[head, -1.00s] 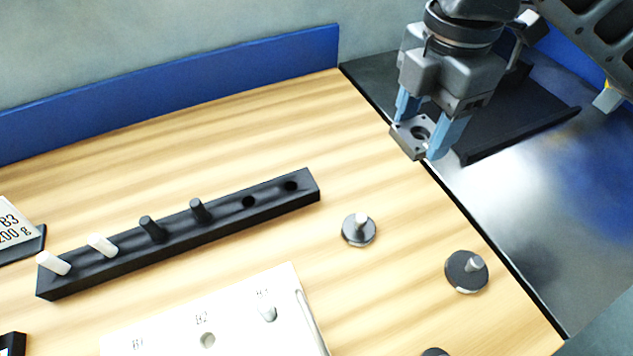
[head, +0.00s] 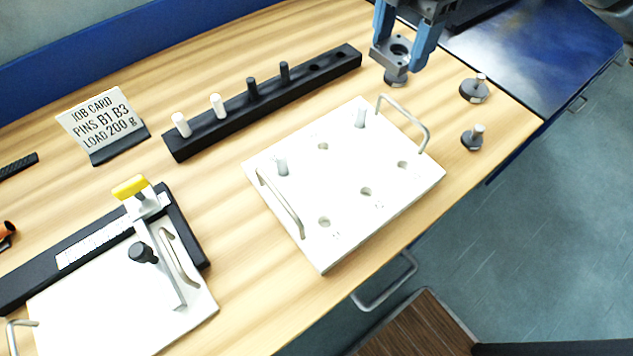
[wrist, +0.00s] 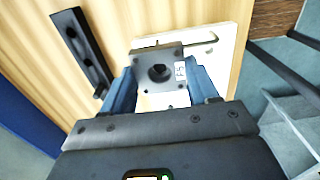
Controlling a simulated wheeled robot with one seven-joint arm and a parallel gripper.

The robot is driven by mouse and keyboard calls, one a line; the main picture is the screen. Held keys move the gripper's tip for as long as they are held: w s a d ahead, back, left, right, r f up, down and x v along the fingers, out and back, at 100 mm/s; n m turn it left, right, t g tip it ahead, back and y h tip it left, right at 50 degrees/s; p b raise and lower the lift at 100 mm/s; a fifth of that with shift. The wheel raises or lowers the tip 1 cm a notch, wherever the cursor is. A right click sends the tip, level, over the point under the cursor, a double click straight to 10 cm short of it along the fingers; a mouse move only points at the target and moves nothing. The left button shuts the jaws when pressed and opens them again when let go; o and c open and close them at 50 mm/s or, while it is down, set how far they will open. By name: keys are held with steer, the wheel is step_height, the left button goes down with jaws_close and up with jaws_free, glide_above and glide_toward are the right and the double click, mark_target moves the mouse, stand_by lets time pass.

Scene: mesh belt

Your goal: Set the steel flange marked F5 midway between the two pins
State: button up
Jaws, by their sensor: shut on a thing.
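The steel flange marked F5 (head: 399,50) is a square grey plate with a round centre hole and small corner holes. My gripper (head: 404,46) is shut on it, fingers on two opposite sides, holding it above the bench. The flange also shows in the wrist view (wrist: 158,73), its F5 label facing the camera. The white plate (head: 345,205) lies below and to the left of the flange in the head view. Two upright metal pins stand in it, one near the back (head: 361,117) and one at the left (head: 282,166). The flange is clear of both pins.
A black rack (head: 205,138) with white and dark pegs stands behind the plate. The plate has two handles (head: 425,132) and several open holes. Knobbed discs (head: 474,91) sit at right. A job card (head: 102,120) reads PINS B1 B3, LOAD 200 g. A clamp fixture (head: 150,250) lies left.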

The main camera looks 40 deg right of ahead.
steer(key=a+f, duration=0.2)
steer(key=a, duration=0.2)
steer(key=a+f+p, duration=0.1)
steer(key=a+f, duration=0.1)
steer(key=a, duration=0.2)
steer(key=a+f+p, duration=0.1)
steer(key=a+f, duration=0.1)
steer(key=a, duration=0.1)
steer(key=shift+w+a+f, duration=0.3)
steer(key=shift+a+f, duration=0.1)
steer(key=shift+f, duration=2.1)
steer(key=shift+f, duration=0.15)
steer(key=o, duration=1.3)
step_height(320, 180, up, 12)
steer(key=shift+r+p, duration=0.2)
steer(key=shift+p, duration=0.15)
